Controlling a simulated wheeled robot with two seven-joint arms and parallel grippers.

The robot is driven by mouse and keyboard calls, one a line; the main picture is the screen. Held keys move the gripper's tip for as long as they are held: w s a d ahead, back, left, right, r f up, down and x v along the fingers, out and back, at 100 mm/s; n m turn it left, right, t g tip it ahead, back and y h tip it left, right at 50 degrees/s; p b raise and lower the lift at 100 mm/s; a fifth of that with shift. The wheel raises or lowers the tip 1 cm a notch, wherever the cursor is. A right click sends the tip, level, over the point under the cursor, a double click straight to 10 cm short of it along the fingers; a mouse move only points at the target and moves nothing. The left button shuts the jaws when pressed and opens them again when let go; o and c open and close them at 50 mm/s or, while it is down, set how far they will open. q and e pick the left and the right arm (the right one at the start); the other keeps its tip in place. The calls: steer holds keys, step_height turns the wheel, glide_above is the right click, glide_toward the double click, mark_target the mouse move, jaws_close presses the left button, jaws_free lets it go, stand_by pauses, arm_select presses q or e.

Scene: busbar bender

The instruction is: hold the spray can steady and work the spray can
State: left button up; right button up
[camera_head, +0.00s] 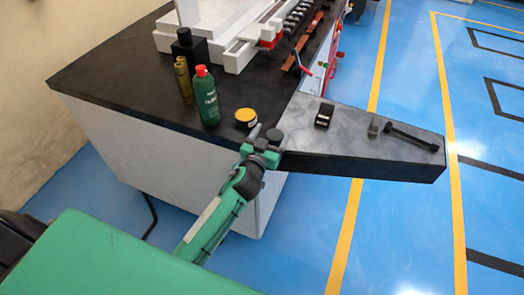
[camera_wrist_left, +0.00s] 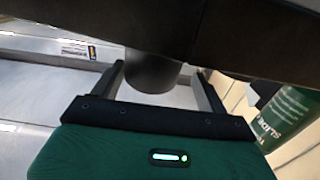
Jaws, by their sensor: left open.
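The spray can (camera_head: 208,100), green with a red cap, stands upright on the dark bench top. Part of a green can with white lettering (camera_wrist_left: 290,115) shows at the right edge of the left wrist view. My left gripper (camera_head: 263,135) is at the bench's front edge, to the right of the spray can and apart from it. Its fingers are spread in the left wrist view (camera_wrist_left: 160,78). A dark round thing (camera_wrist_left: 152,72) shows between them; I cannot tell whether they touch it. My right gripper is not in view.
A tin with a yellow lid (camera_head: 246,117) stands just behind my left gripper. A brass-coloured bottle (camera_head: 183,78) and a black bottle (camera_head: 188,46) stand behind the spray can. A black box (camera_head: 324,115) and a black-handled tool (camera_head: 411,136) lie on the grey bench extension (camera_head: 350,140).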

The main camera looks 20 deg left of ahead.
arm_select(q)
steer(key=s+b, duration=0.2)
steer(key=s, duration=0.7)
steer(key=shift+a, duration=0.15)
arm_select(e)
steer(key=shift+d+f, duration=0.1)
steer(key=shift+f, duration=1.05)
